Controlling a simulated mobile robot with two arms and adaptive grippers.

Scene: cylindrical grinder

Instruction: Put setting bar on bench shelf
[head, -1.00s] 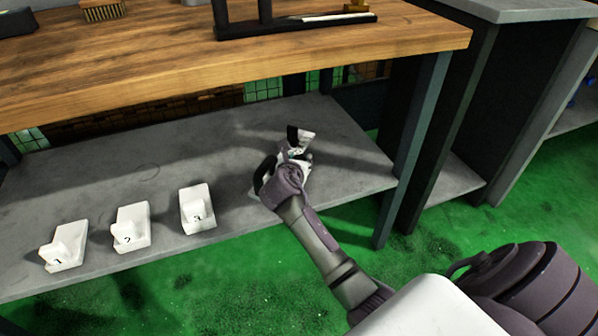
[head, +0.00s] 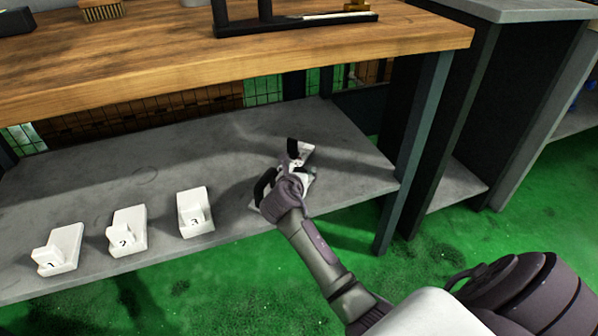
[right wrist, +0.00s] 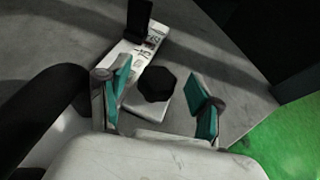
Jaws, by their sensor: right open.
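The bench shelf (head: 150,165) is the grey lower shelf under the wooden top. My right gripper (head: 283,178) is low over its right part. In the right wrist view my right gripper (right wrist: 160,92) is open, its teal-padded fingers apart. A black many-sided piece (right wrist: 157,84) shows between the fingers, over a white base; the fingers look clear of it. It may be the end of the setting bar, but I cannot tell. Just beyond is a white labelled block (right wrist: 145,48) with a black upright (right wrist: 139,18). My gripper partly hides these in the head view. My left gripper is not in view.
White stands numbered 1 (head: 58,250), 2 (head: 128,232) and 3 (head: 195,213) stand along the shelf's front left. A dark bench leg (head: 412,150) is right of my right gripper. The shelf's back middle is clear. Green floor (head: 320,260) lies in front.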

